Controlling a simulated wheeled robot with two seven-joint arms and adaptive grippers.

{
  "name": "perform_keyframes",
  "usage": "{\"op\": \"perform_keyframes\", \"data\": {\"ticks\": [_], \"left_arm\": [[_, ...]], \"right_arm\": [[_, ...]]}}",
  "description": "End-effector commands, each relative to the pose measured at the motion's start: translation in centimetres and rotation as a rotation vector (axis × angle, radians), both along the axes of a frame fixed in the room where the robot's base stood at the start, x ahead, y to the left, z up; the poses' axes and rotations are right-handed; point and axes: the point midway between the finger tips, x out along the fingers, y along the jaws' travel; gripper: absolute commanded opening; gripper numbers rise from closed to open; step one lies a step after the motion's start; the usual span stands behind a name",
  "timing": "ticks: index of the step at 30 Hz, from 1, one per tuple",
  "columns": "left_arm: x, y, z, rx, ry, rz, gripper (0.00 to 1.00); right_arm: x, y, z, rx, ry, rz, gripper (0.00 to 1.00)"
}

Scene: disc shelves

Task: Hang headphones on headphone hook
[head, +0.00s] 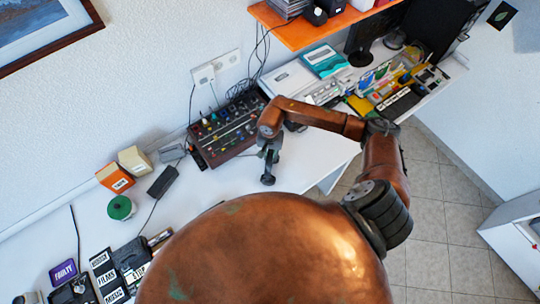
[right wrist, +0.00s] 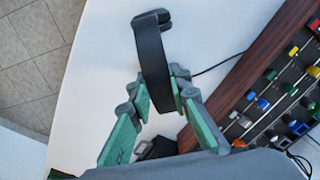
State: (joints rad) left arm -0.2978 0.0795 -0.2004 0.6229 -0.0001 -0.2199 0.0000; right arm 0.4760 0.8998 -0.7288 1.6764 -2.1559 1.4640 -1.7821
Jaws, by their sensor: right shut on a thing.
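My right gripper (head: 268,160) hangs over the white desk, in front of the mixer panel. In the right wrist view, my right gripper (right wrist: 158,92) is shut on the black headphones (right wrist: 151,58), with the curved band between its fingers. One rounded end of the headphones shows beyond the fingertips; the other end is hidden or unclear. In the head view the headphones (head: 268,180) are a small dark shape below the gripper. I cannot make out a headphone hook in either view. My left gripper is not in view.
A mixer panel (head: 228,128) with coloured knobs stands against the wall behind the gripper. An orange shelf (head: 300,30) juts out above the desk (head: 238,176). Boxes (head: 115,178), a green spool (head: 121,208) and labelled cases lie at left.

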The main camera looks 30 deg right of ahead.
Motion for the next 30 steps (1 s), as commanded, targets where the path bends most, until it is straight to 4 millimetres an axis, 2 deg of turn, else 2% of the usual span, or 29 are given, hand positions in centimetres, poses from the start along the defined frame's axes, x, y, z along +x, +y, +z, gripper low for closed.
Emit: {"op": "perform_keyframes", "data": {"ticks": [1,2,9,20,23,30], "left_arm": [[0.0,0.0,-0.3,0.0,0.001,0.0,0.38],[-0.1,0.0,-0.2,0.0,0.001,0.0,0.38],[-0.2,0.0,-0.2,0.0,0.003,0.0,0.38],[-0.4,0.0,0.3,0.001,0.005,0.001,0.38],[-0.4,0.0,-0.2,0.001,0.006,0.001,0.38],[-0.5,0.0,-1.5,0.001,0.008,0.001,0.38]], "right_arm": [[0.0,0.0,-0.3,0.0,0.0,0.0,0.0],[0.0,0.0,-0.2,0.0,0.0,0.0,0.2],[0.0,0.0,-0.1,0.0,0.0,0.0,0.35],[0.0,0.0,0.3,0.001,0.001,0.0,0.35],[0.2,-0.1,1.4,-0.002,-0.004,0.002,0.35],[0.1,-0.1,6.4,-0.003,-0.005,0.002,0.35]]}}
